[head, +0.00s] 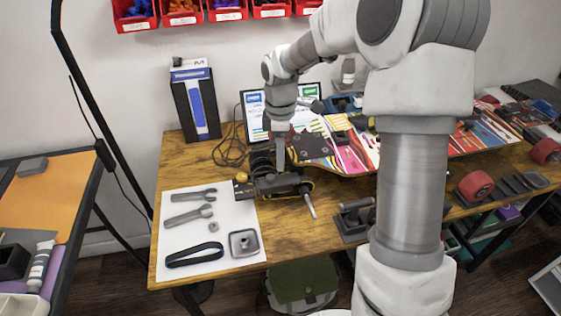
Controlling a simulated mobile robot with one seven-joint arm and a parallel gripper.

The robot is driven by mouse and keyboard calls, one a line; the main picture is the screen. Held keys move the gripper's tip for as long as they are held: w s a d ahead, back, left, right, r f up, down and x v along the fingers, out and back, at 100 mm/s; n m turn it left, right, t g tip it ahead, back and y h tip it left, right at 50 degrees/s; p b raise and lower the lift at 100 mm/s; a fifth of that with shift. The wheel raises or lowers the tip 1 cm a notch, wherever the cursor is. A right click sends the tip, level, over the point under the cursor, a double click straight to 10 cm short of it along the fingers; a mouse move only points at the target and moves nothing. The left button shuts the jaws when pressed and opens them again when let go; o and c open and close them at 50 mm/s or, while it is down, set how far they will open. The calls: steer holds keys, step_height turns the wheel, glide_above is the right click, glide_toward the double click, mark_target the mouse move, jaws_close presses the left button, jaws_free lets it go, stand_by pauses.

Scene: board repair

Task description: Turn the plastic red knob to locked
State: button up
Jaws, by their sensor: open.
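My gripper (281,160) points down at the back middle of the wooden table, just above a dark clamp-like device (284,186). It is open; its fingertips are small and partly merge with the dark parts behind them. The device has a light handle (310,206) sticking out at its front right. I cannot tell whether the gripper touches anything.
A white sheet (178,236) holds wrenches (190,214), a black strap (194,255) and a square grey part (244,242). A colourful skateboard deck (352,156) lies right of the gripper. A tall box (195,103) stands at the back left. Red wheels (476,186) are at right.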

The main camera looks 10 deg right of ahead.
steer(key=shift+f, duration=0.85)
jaws_close()
